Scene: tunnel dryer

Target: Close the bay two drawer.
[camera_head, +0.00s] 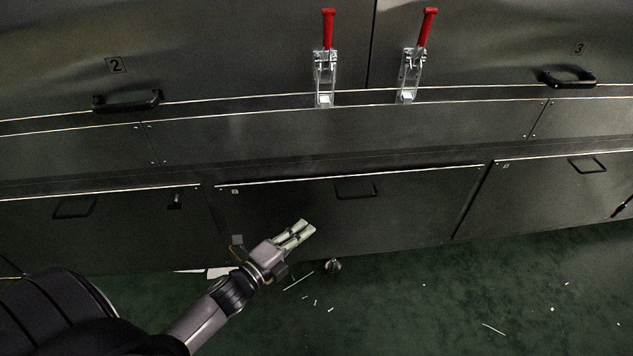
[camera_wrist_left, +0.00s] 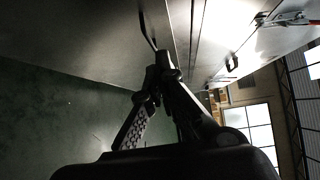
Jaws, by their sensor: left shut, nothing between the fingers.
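A wide dark metal drawer front (camera_head: 415,210) with a thin black handle (camera_head: 356,189) fills the lower middle of the head view. A small label at its upper left is too small to read. The number 2 plate (camera_head: 115,65) is on the panel above, to the left. I cannot tell how far this drawer stands out. My left gripper (camera_head: 304,230) is shut and empty in front of the drawer's lower left part, below and left of the handle. In the left wrist view its fingertips (camera_wrist_left: 163,70) are just below a dark handle (camera_wrist_left: 147,30); contact is unclear. My right gripper is out of view.
Similar drawer fronts flank it at left (camera_head: 110,230) and right (camera_head: 550,195). Two red-handled clamps (camera_head: 325,60) (camera_head: 412,60) and black hood handles (camera_head: 127,101) (camera_head: 567,78) are above. The green floor (camera_head: 450,310) is open, with small white scraps and a small round metal object (camera_head: 332,265).

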